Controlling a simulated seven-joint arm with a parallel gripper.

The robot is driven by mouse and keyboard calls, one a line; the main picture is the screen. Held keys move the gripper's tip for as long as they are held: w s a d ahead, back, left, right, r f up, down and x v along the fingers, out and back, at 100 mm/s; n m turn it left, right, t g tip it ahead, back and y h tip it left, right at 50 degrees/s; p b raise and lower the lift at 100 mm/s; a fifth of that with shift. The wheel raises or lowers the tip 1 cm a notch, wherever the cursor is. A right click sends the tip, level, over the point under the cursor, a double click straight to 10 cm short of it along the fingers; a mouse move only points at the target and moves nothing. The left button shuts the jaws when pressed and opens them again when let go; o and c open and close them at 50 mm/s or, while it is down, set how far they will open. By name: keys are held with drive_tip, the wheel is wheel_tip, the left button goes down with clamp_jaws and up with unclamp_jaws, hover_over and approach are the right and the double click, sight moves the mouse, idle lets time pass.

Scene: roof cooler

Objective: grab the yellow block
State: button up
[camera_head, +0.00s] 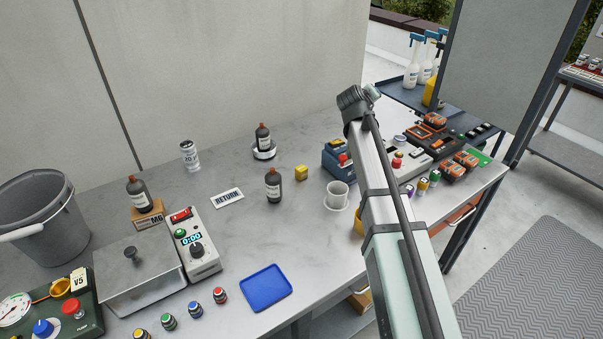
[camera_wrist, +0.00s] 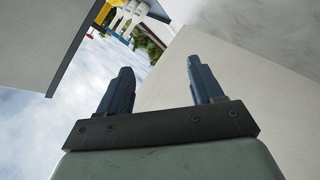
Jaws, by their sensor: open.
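The yellow block (camera_head: 301,173) is a small cube on the grey tabletop (camera_head: 240,239), toward the back, between a brown bottle and a blue device. In the head view my arm rises at the right of the block, over the table's right part, with its end high near the wall; its fingers are not clear there. In the wrist view my gripper (camera_wrist: 158,84) is open, its two dark fingers apart with nothing between them. The block does not show in the wrist view.
A brown bottle (camera_head: 273,185) stands just left of the block, and another brown bottle (camera_head: 263,141) stands on a white dish behind. A blue device (camera_head: 337,162) and a white mug (camera_head: 338,195) are close on the right.

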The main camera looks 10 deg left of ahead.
drive_tip(key=s+a+g, duration=0.2)
drive_tip(key=a, duration=0.5)
drive_tip(key=n+g+y, duration=0.3)
drive_tip(key=g, duration=0.8)
hover_over(301, 168)
wheel_tip(301, 168, down, 5)
wheel_tip(301, 168, down, 13)
drive_tip(key=shift+w+f, duration=0.1)
drive_tip(key=c, duration=1.1)
